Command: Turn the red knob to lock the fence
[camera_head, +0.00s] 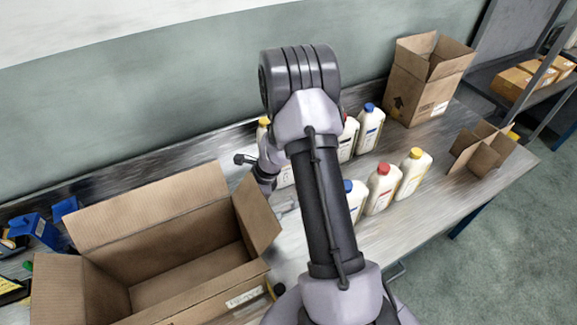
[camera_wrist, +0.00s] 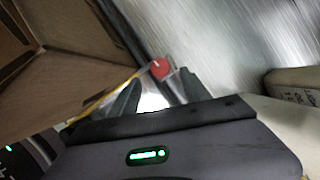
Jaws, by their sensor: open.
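The red knob (camera_wrist: 160,68) shows as a small round red disc in the wrist view, on a narrow dark rail at the edge of the metal surface. My gripper (camera_wrist: 158,92) is open, its two dark fingers apart on either side of the line toward the knob. The knob lies just beyond the fingertips; I cannot tell whether they touch it. A thin yellow strip runs from the knob down to the left. In the head view my arm hides the knob, and I cannot make out the fence clearly.
A large open cardboard box (camera_head: 150,212) stands left of my arm, close beside my gripper. Several white bottles with colored caps stand behind and right of my arm.

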